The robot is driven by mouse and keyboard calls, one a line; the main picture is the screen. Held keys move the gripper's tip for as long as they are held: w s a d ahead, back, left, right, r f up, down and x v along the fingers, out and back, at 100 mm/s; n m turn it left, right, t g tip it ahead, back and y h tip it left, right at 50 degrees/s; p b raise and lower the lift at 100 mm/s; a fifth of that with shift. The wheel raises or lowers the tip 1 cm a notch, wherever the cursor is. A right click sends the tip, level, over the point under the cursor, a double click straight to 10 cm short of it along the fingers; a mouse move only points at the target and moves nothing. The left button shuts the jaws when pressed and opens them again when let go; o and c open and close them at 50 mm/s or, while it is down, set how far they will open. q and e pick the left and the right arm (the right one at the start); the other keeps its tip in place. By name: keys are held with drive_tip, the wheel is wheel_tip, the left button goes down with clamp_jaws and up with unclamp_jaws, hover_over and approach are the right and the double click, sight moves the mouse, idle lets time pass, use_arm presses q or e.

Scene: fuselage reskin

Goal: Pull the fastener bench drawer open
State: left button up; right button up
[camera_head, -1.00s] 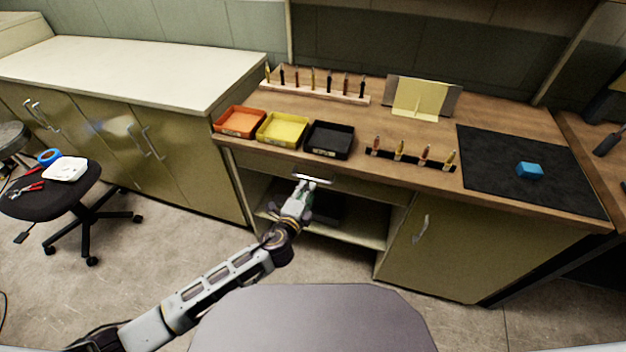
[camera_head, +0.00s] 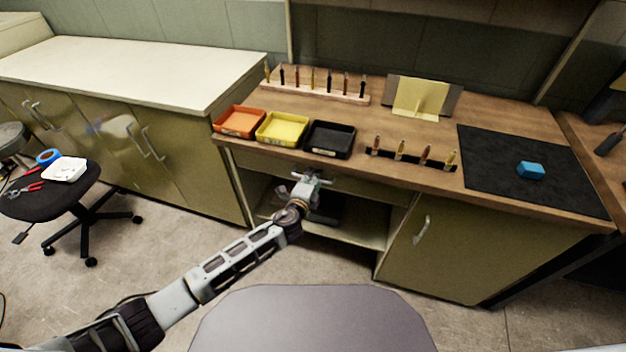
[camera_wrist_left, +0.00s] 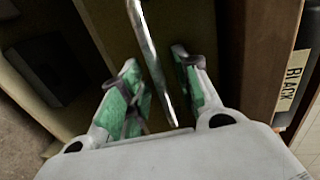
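The fastener bench drawer (camera_head: 370,190) is a wide olive front just under the wooden worktop, and it looks flush with the bench. My left gripper (camera_head: 311,178) is at its metal handle and partly covers it in the head view. In the left wrist view, the bare handle bar (camera_wrist_left: 150,50) runs between the two green-padded fingers of my left gripper (camera_wrist_left: 156,62). The fingers are apart, with a gap showing on each side of the bar. The drawer front shows behind them. My right gripper is in neither view.
Orange (camera_head: 240,121), yellow (camera_head: 283,128) and black (camera_head: 330,139) trays stand on the worktop above the drawer. An open shelf (camera_head: 350,230) lies below it, and a cupboard door (camera_head: 450,245) is to the right. A stool (camera_head: 55,205) stands at far left.

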use_arm(q)
clamp_jaws()
drive_tip(key=shift+s, duration=0.1)
idle(0.5)
